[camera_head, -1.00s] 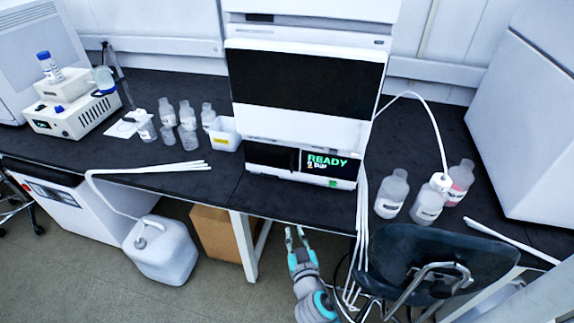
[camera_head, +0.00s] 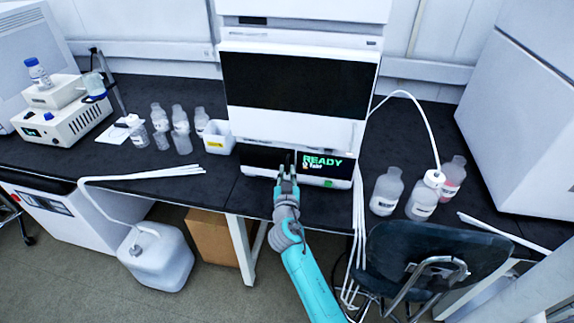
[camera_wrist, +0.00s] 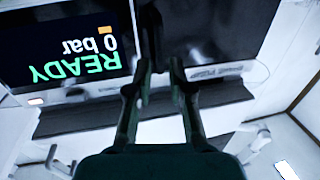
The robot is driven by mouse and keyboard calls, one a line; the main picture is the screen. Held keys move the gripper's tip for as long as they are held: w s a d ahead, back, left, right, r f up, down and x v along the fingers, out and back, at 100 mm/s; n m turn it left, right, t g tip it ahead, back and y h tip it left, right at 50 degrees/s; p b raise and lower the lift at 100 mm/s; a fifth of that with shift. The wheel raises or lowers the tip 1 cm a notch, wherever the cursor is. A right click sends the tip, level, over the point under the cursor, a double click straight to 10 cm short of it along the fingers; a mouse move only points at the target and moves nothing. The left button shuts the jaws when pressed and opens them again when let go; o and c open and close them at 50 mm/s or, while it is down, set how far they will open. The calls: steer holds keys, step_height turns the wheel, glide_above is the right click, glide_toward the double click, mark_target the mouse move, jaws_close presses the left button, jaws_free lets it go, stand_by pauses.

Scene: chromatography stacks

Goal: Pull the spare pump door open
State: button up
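The pump module at the foot of the white instrument stack shows a dark door panel (camera_head: 262,157) on the left and a display (camera_head: 325,164) reading READY on the right. The door looks closed. In the wrist view the picture is inverted, with the display (camera_wrist: 70,48) at left and the dark door (camera_wrist: 215,30) at right. A dark upright bar (camera_wrist: 151,35), apparently a handle, stands near the seam between them. My gripper (camera_head: 287,174) is in front of this seam. In the wrist view its fingertips (camera_wrist: 160,68) are apart, close to the bar; contact cannot be told.
A white tub (camera_head: 219,138) and several bottles stand left of the stack. More bottles (camera_head: 386,190) stand to the right, near white tubing. A dark chair (camera_head: 435,255) stands right of my arm. The black bench edge lies beneath my gripper.

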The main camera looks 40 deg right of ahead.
mark_target(287, 166)
steer(key=shift+x, duration=2)
jaws_close()
